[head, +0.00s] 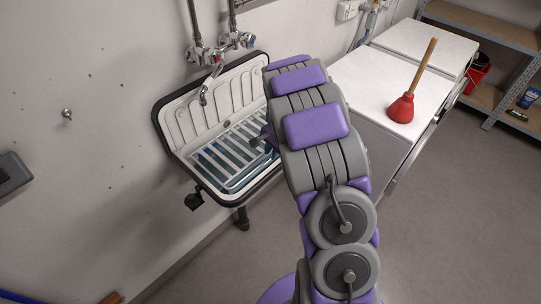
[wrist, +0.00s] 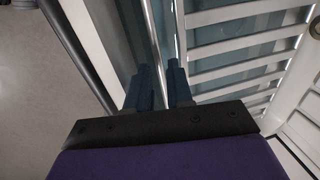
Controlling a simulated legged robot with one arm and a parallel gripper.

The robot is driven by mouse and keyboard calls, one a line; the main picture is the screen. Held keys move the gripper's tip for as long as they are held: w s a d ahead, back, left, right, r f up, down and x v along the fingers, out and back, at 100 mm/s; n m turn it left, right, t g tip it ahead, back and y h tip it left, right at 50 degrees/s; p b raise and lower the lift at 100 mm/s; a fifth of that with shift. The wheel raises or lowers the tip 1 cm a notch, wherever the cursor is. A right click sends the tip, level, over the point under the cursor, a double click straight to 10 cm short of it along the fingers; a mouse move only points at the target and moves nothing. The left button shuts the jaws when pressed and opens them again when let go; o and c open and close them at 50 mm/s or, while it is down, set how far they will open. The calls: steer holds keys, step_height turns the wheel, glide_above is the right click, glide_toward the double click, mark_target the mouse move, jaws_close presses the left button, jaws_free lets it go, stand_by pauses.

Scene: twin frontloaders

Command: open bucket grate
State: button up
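The bucket grate (head: 232,152) is a frame of pale parallel bars over the basin of a white sink (head: 180,118) with a black rim. It looks about level over the basin. In the wrist view the grate (wrist: 238,45) fills the upper right, with its long edge bar running between my dark fingers. My gripper (wrist: 161,75) has its fingers close together on either side of that bar, and they look shut on it. In the head view my gripper (head: 262,138) is at the grate's right side, partly hidden by my arm.
Taps and a spout (head: 208,80) stand over the sink. A red plunger (head: 401,107) stands on a white-topped machine (head: 372,84) to the right. Shelves (head: 490,32) are at the far right. The grey floor (head: 450,220) is clear.

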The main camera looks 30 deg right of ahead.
steer(key=shift+w+a+f, duration=0.1)
steer(key=shift+f, duration=0.55)
steer(key=shift+c, duration=0.5)
jaws_close()
steer(key=shift+r, duration=0.1)
stand_by(0.4)
